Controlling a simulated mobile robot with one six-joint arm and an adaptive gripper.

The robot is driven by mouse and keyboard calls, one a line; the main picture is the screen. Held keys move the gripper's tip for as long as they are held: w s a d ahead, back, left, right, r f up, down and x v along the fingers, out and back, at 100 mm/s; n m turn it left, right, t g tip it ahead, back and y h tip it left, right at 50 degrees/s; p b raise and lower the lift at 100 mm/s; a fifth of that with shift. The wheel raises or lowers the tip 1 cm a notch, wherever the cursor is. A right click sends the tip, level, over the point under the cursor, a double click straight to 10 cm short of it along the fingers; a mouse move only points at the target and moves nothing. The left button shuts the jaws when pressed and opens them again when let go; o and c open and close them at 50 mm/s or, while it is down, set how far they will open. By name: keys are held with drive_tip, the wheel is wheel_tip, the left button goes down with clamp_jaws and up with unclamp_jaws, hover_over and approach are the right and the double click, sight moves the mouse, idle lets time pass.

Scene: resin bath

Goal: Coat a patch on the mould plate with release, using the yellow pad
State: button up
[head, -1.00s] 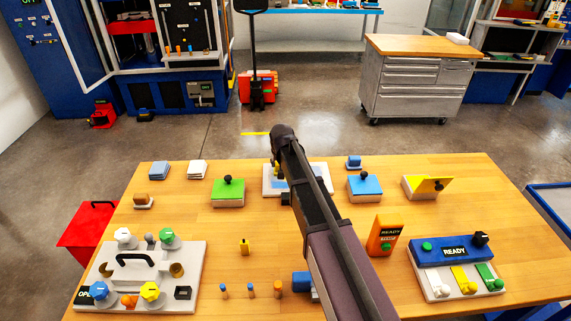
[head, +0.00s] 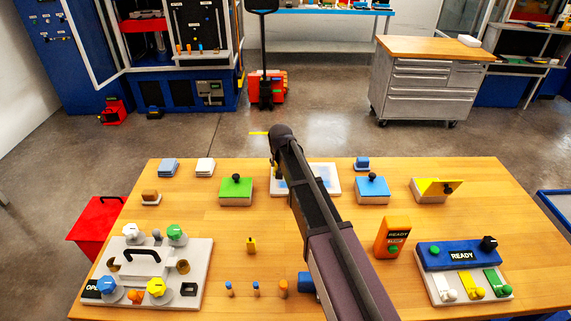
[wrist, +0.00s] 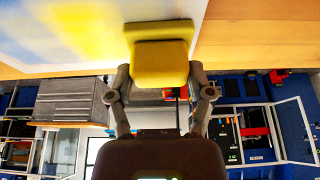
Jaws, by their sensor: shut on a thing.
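The mould plate (head: 334,190) is a pale slab with bluish areas at the back middle of the table. My arm hides part of it. In the wrist view the plate (wrist: 40,62) fills the upper left, with blue and yellow tints on its face. My gripper (wrist: 160,75) is shut on the yellow pad (wrist: 160,62). The pad's far end is at the plate's face, close to its edge, and looks to be against it. In the head view my gripper (head: 277,172) is at the plate's left part, mostly hidden by my arm.
Boxes with green (head: 236,191), blue (head: 372,189) and yellow (head: 434,188) lids stand beside the plate. A knobbed fixture (head: 200,260) is front left. An orange READY box (head: 392,238) and a blue READY panel (head: 450,256) are at right. Small pegs stand in front.

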drive_tip(key=shift+a, duration=0.25)
drive_tip(key=shift+s, duration=0.1)
drive_tip(key=shift+s, duration=0.8)
drive_tip(key=shift+d, duration=0.1)
drive_tip(key=shift+d, duration=1.75)
drive_tip(key=shift+d, duration=1.85)
drive_tip(key=shift+d, duration=0.1)
drive_tip(key=shift+d, duration=1.7)
